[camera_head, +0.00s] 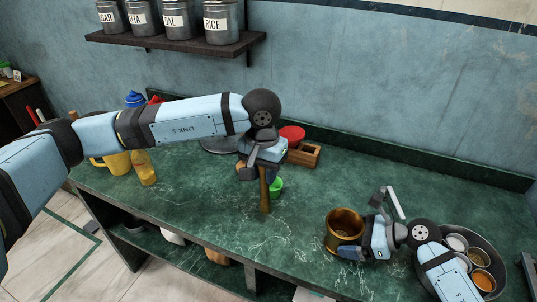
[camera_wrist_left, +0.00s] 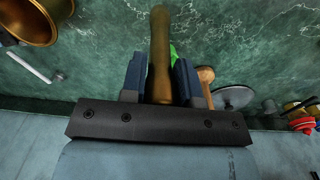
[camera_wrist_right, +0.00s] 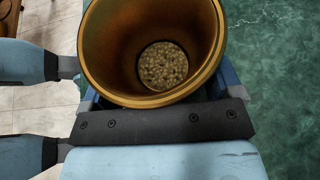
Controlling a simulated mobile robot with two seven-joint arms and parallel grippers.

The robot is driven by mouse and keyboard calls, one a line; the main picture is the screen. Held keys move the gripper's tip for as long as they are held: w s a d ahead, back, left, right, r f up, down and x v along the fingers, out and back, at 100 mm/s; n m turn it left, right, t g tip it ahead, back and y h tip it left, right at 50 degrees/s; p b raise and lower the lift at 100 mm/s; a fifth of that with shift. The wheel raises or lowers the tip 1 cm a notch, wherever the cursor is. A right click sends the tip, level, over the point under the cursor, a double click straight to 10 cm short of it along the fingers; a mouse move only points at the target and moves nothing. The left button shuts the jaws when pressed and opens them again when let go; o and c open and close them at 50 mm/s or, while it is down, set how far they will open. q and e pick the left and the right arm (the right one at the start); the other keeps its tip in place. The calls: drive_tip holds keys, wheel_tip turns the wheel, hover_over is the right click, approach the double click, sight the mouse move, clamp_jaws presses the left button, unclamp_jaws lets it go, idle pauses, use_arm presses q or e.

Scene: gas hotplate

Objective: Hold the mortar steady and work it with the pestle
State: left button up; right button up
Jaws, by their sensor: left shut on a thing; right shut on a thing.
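The brass mortar (camera_head: 343,222) stands upright near the front edge of the green counter. My right gripper (camera_head: 352,252) is shut on its side. In the right wrist view the mortar (camera_wrist_right: 190,85) is seen from above, with pale round grains (camera_wrist_right: 163,65) at its bottom. The brass pestle (camera_head: 265,195) hangs upright from my left gripper (camera_head: 262,168), which is shut on it. The pestle is left of the mortar and apart from it. In the left wrist view the pestle (camera_wrist_left: 160,50) lies between both fingers, and the mortar (camera_wrist_left: 30,20) is at the top left corner.
A wooden box (camera_head: 304,155) stands further back. A yellow mug (camera_head: 116,163) and an oil bottle (camera_head: 144,168) are at the left. A round spice tin (camera_head: 447,233) is close to my right arm. The counter between pestle and mortar is clear.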

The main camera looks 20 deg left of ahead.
use_arm(q)
drive_tip(key=d+r+m, duration=0.2)
drive_tip(key=d+r, duration=0.2)
drive_tip(key=d, duration=0.6)
drive_tip(key=w+d+r+m, duration=0.1)
drive_tip(key=d+r+m, duration=0.2)
drive_tip(key=d, duration=0.7)
drive_tip(key=shift+w+d+r, duration=0.2)
drive_tip(key=shift+d+r, duration=0.05)
drive_tip(key=shift+r, duration=0.15)
wheel_tip(320, 180, down, 8)
drive_tip(key=shift+f, duration=0.2)
drive_tip(key=shift+f, duration=1.6)
drive_tip(key=shift+s+r, duration=0.25)
drive_tip(key=shift+r, duration=0.55)
drive_tip(key=shift+s+r, duration=0.25)
drive_tip(key=shift+r, duration=0.5)
clamp_jaws()
